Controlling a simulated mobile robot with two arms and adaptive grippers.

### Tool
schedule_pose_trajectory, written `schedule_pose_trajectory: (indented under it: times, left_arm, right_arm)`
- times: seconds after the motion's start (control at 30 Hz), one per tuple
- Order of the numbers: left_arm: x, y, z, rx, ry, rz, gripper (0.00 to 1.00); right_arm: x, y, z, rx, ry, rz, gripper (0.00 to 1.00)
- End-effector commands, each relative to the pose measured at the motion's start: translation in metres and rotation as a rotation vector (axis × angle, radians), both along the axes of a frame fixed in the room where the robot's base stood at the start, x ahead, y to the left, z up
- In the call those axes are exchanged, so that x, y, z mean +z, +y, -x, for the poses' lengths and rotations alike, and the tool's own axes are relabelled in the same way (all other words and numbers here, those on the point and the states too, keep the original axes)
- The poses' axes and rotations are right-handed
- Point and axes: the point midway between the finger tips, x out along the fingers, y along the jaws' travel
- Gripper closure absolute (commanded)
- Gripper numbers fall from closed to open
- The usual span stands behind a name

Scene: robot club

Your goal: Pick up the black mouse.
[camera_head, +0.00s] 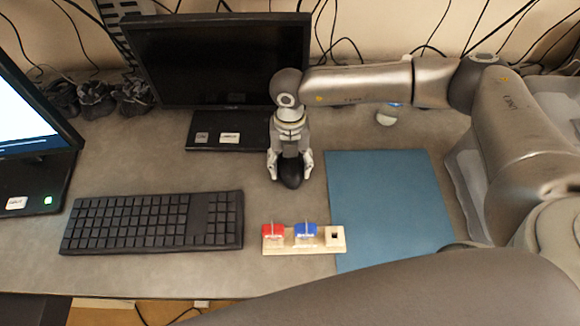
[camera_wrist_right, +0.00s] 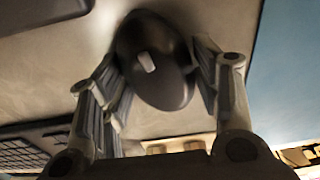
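The black mouse (camera_head: 291,173) is on the grey table, in front of the dark monitor, at the middle of the head view. My right gripper (camera_head: 290,166) points down over it, with one finger on each side. In the right wrist view, the mouse (camera_wrist_right: 156,62), with its light scroll wheel, fills the space between the fingertips of my right gripper (camera_wrist_right: 157,80). The fingers are very close to its sides; I cannot tell whether they press on it or whether it is lifted. My left gripper is not in view.
A black keyboard (camera_head: 152,221) lies to the left. A wooden block with red and blue parts (camera_head: 290,246) is in front of the mouse. A blue mat (camera_head: 390,205) lies to the right. The monitor base (camera_head: 228,136) is behind on the left.

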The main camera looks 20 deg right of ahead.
Motion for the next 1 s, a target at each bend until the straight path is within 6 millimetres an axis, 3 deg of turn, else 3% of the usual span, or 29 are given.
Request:
schedule_pose_trajectory:
  times: [0.03, 0.27, 0.67, 0.83, 1.0]
  left_arm:
    - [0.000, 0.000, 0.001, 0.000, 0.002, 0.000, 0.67]
    - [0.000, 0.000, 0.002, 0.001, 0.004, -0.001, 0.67]
    - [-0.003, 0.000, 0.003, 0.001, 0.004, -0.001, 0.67]
    - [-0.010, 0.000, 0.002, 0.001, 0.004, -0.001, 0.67]
    - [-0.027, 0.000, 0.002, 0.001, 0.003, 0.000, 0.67]
  right_arm:
    - [0.000, 0.000, 0.000, 0.000, 0.000, 0.000, 0.54]
    - [0.000, 0.000, 0.000, 0.000, 0.000, 0.000, 0.83]
    - [0.009, 0.000, -0.001, 0.000, -0.004, -0.002, 0.83]
    - [0.032, 0.000, -0.001, 0.002, -0.005, -0.002, 0.83]
    - [0.063, 0.027, 0.016, 0.008, -0.006, -0.005, 0.83]
